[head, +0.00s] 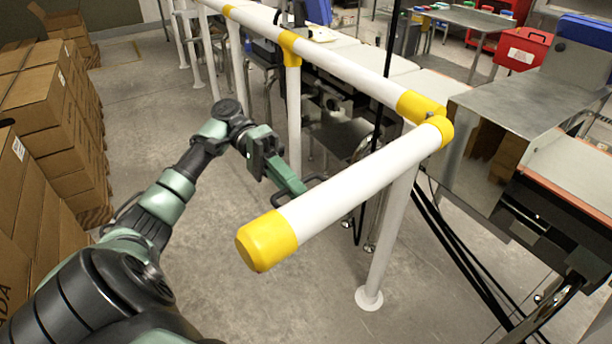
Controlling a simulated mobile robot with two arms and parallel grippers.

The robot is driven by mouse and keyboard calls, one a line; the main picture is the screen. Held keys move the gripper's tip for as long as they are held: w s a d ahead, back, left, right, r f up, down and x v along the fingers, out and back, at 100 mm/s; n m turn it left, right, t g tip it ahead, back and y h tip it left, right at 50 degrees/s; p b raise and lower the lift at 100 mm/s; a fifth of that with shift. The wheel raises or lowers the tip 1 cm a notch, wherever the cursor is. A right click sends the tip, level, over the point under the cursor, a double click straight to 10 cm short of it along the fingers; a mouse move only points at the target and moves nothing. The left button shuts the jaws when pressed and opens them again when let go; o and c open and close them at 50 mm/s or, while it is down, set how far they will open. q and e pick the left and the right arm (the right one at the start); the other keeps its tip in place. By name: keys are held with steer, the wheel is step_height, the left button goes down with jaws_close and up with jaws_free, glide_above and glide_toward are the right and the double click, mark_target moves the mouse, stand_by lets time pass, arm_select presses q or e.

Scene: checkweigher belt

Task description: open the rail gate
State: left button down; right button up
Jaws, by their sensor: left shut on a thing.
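The rail gate (355,187) is a white bar with a yellow end cap (267,240) pointing toward me. Its far end meets the fixed rail at a yellow joint (433,124), and the bar stands at a sharp angle to that rail. A dark loop handle (316,181) shows at the bar's left side. My left gripper (303,188) reaches in from the left and is shut on the handle; the bar partly hides the fingertips. My right gripper is out of view.
The white fixed rail (345,68) with yellow fittings runs toward the back left. A white post (387,245) stands below the joint. Stacked cartons (45,110) line the left side. Conveyor machinery (510,125) is at the right. The grey floor around the gate's free end is clear.

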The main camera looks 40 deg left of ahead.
arm_select(q)
steer(key=shift+a+f, duration=0.1)
steer(key=shift+a, duration=0.05)
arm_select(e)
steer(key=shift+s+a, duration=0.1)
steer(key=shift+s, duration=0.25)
arm_select(q)
steer(key=c, duration=1.5)
jaws_free()
steer(key=shift+w, duration=0.1)
steer(key=shift+a, duration=0.1)
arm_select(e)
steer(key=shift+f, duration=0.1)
arm_select(q)
steer(key=v, duration=0.7)
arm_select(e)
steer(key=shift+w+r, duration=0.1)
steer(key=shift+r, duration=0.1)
arm_select(q)
steer(key=shift+w, duration=0.1)
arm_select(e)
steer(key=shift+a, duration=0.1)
